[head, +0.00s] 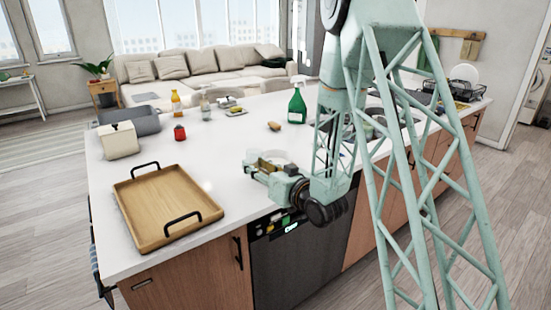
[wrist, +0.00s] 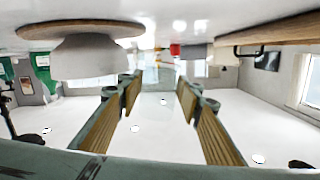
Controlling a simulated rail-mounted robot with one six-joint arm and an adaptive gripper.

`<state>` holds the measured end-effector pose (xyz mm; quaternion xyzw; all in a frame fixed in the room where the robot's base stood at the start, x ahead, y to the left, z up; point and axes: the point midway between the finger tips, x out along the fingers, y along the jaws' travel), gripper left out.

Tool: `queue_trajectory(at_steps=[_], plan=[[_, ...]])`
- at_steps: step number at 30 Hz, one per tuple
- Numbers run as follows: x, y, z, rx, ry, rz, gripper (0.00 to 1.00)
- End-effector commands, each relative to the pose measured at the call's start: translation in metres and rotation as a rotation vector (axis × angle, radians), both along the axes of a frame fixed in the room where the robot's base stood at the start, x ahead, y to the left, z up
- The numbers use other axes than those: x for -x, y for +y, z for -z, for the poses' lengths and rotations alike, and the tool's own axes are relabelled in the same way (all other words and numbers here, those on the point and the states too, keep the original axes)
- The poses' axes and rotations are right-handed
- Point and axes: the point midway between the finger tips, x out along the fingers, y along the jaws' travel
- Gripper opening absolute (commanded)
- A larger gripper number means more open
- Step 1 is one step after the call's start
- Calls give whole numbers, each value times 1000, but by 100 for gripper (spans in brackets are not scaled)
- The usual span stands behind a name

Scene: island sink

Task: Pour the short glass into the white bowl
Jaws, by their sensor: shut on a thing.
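My gripper (head: 262,167) is over the near part of the white counter in the head view. In the wrist view, which is upside down, its two wood-coloured finger pads (wrist: 160,100) are shut on the short glass (wrist: 158,110), clear and hard to make out. The wrist is rolled far over, so the glass seems tipped well past level. The white bowl (wrist: 92,58) stands upright on a round wooden board (wrist: 75,28) beside the gripper, at the left of the wrist view. In the head view the bowl is mostly hidden by my gripper and arm. The glass's contents are not visible.
A wooden tray (head: 132,206) with black handles lies at the counter's left. A white box (head: 118,141), a red can (head: 180,133), a green spray bottle (head: 297,104) and a yellow bottle (head: 176,103) stand farther back. The counter between tray and gripper is clear.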

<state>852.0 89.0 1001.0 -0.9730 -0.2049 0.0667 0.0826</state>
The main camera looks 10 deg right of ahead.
Motion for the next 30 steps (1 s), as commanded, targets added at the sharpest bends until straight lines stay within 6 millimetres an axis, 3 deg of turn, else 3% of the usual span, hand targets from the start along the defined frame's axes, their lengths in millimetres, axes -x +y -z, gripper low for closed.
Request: queue_trajectory(at_steps=[21, 30], plan=[[6, 8, 32, 135, -102, 0, 20], [7, 9, 36, 153, -119, 0, 20]])
